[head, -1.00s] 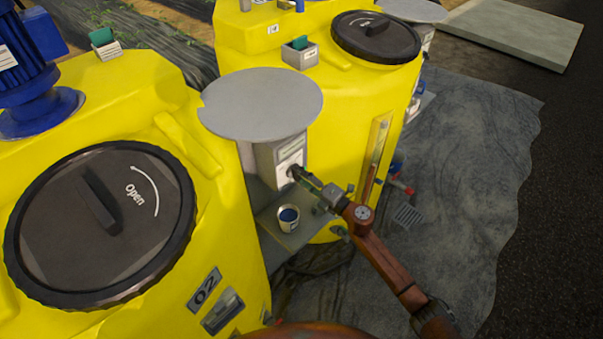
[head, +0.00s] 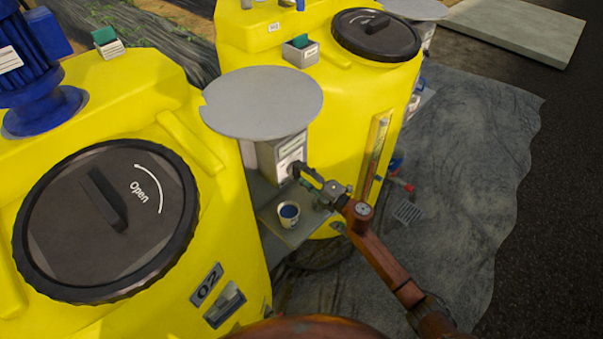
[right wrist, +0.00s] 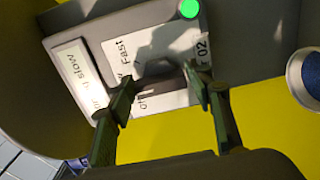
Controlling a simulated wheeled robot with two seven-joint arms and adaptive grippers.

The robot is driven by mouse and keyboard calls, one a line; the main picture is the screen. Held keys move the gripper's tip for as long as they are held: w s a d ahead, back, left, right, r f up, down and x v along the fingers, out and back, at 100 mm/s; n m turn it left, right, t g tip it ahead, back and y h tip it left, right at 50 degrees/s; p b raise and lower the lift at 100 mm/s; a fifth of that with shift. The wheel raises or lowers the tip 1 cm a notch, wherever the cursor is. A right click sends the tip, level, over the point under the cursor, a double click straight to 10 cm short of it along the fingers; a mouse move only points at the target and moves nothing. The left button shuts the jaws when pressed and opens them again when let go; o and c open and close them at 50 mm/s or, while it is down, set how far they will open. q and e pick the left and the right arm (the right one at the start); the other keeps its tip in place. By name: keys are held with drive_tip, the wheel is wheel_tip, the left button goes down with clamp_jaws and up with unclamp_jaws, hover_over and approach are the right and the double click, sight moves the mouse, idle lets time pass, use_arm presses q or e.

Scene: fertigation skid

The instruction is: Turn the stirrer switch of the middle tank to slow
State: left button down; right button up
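The grey stirrer switch box (head: 283,158) sits under a round grey cover beside the yellow tank marked 02 (head: 225,245). In the right wrist view its label (right wrist: 122,55) shows "Fast" and "02", with another strip reading "slow". A green lamp (right wrist: 189,8) is lit at the top. My right gripper (head: 299,172) is at the front of the box. In the wrist view its fingers (right wrist: 160,80) stand apart, one on each side of the dark switch knob (right wrist: 160,72). I cannot tell whether they touch it. The knob's exact setting is unclear. My left gripper is not in view.
A small blue-topped can (head: 289,213) stands on a grey shelf below the box; it shows at the right wrist view's edge (right wrist: 312,75). Another yellow tank (head: 345,90) stands behind. The round cover (head: 262,102) overhangs the box. Ground at right is mostly clear.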

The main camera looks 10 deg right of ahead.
drive_tip(key=o, duration=0.3)
drive_tip(key=v, duration=1.2)
drive_tip(key=shift+f, duration=0.1)
drive_tip(key=s+d+f+m+g+h, duration=0.1)
drive_tip(key=s+d+f+m+h, duration=0.3)
drive_tip(key=f, duration=0.7)
drive_tip(key=s+d+f+m+g+h, duration=0.1)
drive_tip(key=d+f+m, duration=0.4)
drive_tip(key=f, duration=0.6)
drive_tip(key=s+d+f+m+g+h, duration=0.1)
drive_tip(key=s+d+f+m+h, duration=0.3)
drive_tip(key=f, duration=0.7)
drive_tip(key=s+d+f+m+g+h, duration=0.1)
drive_tip(key=s+d+f+m+g, duration=0.25)
drive_tip(key=s+f, duration=1.1)
drive_tip(key=s+a+f+m+g, duration=0.1)
drive_tip(key=s+f, duration=0.5)
drive_tip(key=s, duration=0.6)
drive_tip(key=s+a+f+m+g, duration=0.2)
drive_tip(key=s+f, duration=0.4)
drive_tip(key=s, duration=0.6)
drive_tip(key=s+a+f+m+g, duration=0.2)
drive_tip(key=s+f, duration=0.4)
drive_tip(key=s, duration=0.6)
drive_tip(key=shift+f+m+g, duration=0.15)
drive_tip(key=shift+m+g, duration=0.7)
drive_tip(key=shift+g, duration=0.5)
